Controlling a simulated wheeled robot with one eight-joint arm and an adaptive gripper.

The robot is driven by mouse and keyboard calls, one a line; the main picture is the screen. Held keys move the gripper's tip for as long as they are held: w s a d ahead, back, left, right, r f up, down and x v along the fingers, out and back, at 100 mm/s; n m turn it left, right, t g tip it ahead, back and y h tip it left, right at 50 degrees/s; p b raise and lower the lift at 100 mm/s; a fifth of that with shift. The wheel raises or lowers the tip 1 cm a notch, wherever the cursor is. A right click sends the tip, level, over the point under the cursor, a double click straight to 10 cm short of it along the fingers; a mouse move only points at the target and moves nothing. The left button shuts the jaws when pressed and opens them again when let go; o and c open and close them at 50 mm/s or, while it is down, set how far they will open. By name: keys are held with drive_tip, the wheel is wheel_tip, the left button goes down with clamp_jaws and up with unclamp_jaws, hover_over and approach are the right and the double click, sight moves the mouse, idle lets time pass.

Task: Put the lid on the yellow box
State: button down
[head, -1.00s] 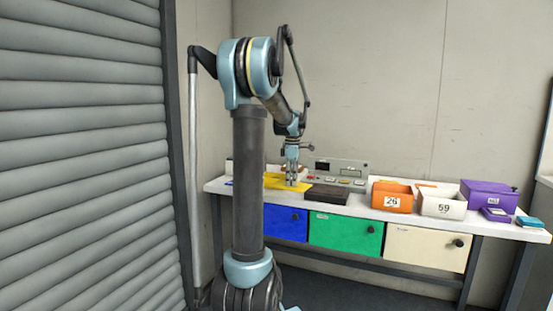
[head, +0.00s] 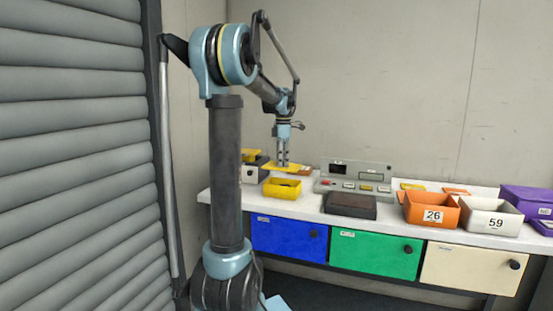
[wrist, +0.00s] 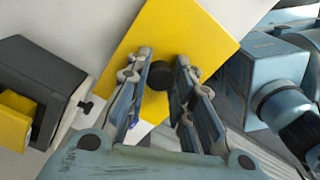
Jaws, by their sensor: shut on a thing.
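The yellow lid (head: 299,169) is a flat plate with a dark round knob (wrist: 178,86). My gripper (head: 283,163) is shut on the lid at this knob, with a finger on either side, and holds it above the bench. The yellow box (head: 282,189) stands on the bench with its top open. In the head view the lid hangs above the box, apart from it and perhaps a little behind. In the wrist view the lid (wrist: 190,35) is turned at an angle and hides what is under it; the box cannot be made out there.
A dark device with a yellow part (wrist: 35,85) stands left of the lid. A grey control panel (head: 355,178) and a dark flat block (head: 350,205) are to the right. Farther right are an orange bin (head: 414,211), a white bin (head: 475,222) and a purple box (head: 525,197).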

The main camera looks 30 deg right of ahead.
drive_tip(key=shift+w+f, duration=0.15)
drive_tip(key=shift+w, duration=0.2)
drive_tip(key=shift+d+f, duration=0.15)
drive_tip(key=shift+f, duration=1.05)
drive_tip(key=shift+s+f, duration=0.1)
drive_tip(key=shift+f, duration=1.75)
drive_tip(key=shift+s+f, duration=0.1)
drive_tip(key=shift+f, duration=0.05)
drive_tip(key=c, duration=1.3)
unclamp_jaws()
drive_tip(key=o, duration=0.5)
drive_tip(key=shift+c, duration=0.2)
